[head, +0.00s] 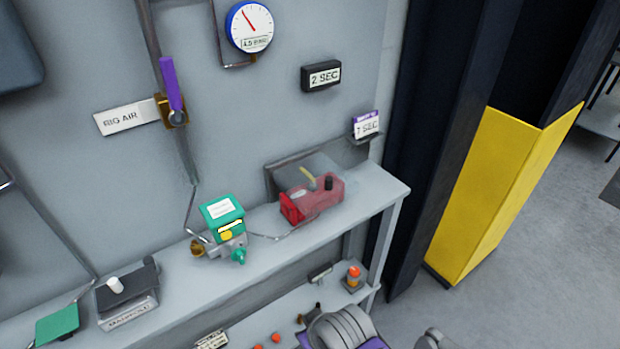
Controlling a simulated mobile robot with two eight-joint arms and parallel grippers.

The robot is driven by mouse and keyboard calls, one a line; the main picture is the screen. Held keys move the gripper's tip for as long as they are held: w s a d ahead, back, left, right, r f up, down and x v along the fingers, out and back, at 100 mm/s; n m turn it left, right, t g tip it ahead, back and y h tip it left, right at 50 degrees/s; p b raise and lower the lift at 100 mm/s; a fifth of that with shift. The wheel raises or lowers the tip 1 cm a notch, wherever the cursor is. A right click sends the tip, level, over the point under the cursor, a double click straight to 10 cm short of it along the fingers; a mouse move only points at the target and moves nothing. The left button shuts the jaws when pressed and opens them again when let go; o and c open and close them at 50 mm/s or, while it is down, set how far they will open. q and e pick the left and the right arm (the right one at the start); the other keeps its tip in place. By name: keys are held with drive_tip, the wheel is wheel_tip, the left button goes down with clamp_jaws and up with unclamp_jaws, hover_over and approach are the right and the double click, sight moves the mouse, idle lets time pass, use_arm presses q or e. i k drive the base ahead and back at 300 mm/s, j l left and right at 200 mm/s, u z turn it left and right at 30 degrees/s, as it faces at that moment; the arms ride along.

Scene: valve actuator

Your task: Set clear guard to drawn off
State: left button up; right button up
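The clear guard (322,166) is a see-through cover at the red box (296,208), towards the right end of the wall shelf. It appears to lie over the box, and its exact seating is hard to tell. A yellow lever (308,174) and a black knob (328,183) show on top of the box. Neither of my grippers shows in the head view. Rounded grey and purple parts at the bottom edge look like my own arm, well below and apart from the guard.
A green-topped actuator (222,212) stands left of the red box on the shelf (385,190). A yellow-and-black post (500,180) stands right. A lower shelf holds orange buttons.

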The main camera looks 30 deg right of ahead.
sight(328, 186)
drive_tip(key=z, duration=1.35)
